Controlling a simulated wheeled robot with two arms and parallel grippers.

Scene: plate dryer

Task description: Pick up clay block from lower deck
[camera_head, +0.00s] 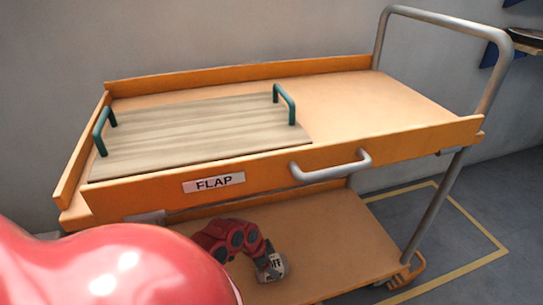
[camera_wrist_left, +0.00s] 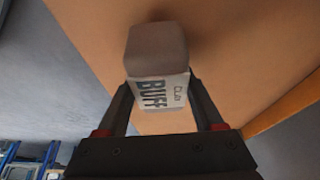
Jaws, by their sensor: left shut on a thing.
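The clay block (camera_wrist_left: 157,50) is a grey-brown block with a pale label reading "BUFF". In the left wrist view it sits between the two fingers of my left gripper (camera_wrist_left: 158,103), which is shut on it. In the head view my red left arm reaches under the top deck, and the gripper (camera_head: 269,269) is over the lower deck (camera_head: 335,240). The block is small there and partly hidden by the gripper. A dark shadow lies close to the block's far end; I cannot tell whether it touches the deck. My right gripper is not in view.
The orange cart's top deck (camera_head: 390,105) carries a wooden board (camera_head: 190,130) with two green handles. Its front flap (camera_head: 260,172), labelled "FLAP", has a grey handle and overhangs the lower deck. A grey push bar (camera_head: 440,20) rises at right. The lower deck's right part is bare.

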